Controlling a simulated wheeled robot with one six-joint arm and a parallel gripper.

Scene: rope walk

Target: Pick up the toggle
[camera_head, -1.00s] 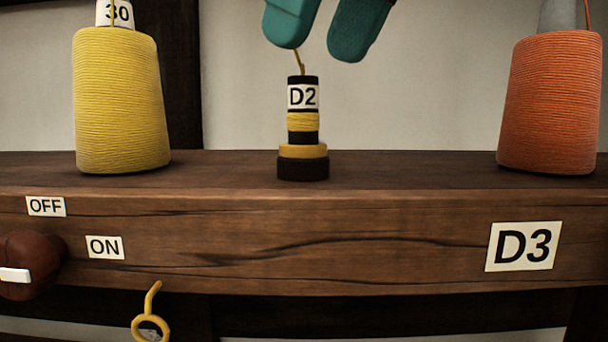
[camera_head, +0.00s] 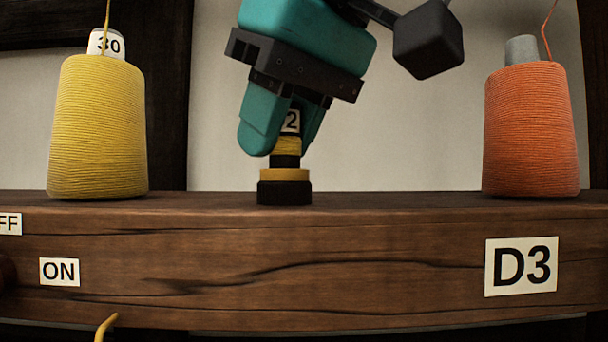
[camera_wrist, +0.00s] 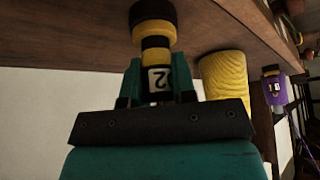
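The toggle (camera_head: 287,146) is an upright black and yellow cylinder with a white label reading D2, partly covered in the head view. It stands in a round base (camera_head: 284,194), black with a tan top ring, on the wooden beam. My teal gripper (camera_head: 283,140) comes down from above with one finger on either side of the toggle. In the wrist view the toggle (camera_wrist: 157,75) is between the two fingertips (camera_wrist: 158,80), with little or no gap at its sides. Whether the fingers press on it I cannot tell.
A yellow thread cone (camera_head: 97,130) stands on the beam (camera_head: 380,250) to the left. An orange thread cone (camera_head: 530,130) stands to the right. The beam top is clear between them and the base. A purple spool (camera_wrist: 275,92) shows in the wrist view.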

